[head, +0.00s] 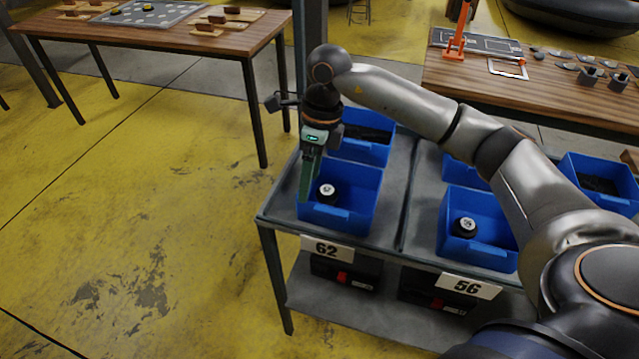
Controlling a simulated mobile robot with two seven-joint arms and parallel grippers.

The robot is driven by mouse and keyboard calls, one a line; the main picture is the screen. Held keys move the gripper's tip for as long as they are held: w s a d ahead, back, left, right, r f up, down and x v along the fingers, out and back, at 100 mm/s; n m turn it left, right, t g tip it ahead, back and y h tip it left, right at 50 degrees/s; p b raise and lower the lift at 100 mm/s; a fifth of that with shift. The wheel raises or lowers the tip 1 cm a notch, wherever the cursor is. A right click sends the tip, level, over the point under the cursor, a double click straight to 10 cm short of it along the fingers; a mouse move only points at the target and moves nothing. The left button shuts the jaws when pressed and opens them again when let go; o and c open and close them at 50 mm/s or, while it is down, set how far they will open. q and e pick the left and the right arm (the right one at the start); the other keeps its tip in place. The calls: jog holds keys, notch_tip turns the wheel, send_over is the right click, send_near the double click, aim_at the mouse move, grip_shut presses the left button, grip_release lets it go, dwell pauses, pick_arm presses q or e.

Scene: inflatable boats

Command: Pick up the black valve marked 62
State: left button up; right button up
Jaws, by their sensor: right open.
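A black valve (327,191) with a pale round top lies in the front left blue bin (353,216). The bin stands on a grey shelf above a label reading 62 (326,249). The mark on the valve's top is too small to read surely. My right gripper (308,190) is open and points down at the left wall of this bin, just left of the valve. It looks apart from the valve, and no object shows in it. My left gripper is not in view.
Another black valve (464,226) lies in a blue bin (477,254) above a label reading 56 (467,287). A blue bin (372,152) with dark contents stands behind the front left bin. Wooden tables (225,45) stand behind. The yellow floor at left is clear.

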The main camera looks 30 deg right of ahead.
jog(key=r+h, duration=0.2)
send_over(325, 189)
jog(key=s, duration=0.1)
jog(key=shift+m, duration=0.3)
notch_tip(325, 189, down, 6)
jog(key=shift+d+r, duration=0.1)
jog(key=shift+r, duration=0.1)
jog(key=shift+w+f+p, duration=0.2)
jog(key=shift+f+p, duration=0.1)
jog(key=shift+f, duration=1.25)
jog(key=shift+w+f+p, duration=0.2)
jog(key=shift+f+p, duration=0.05)
jog(key=shift+f, duration=1.25)
jog(key=shift+c, duration=0.2)
jog(key=c, duration=1.1)
jog(key=shift+r, duration=0.15)
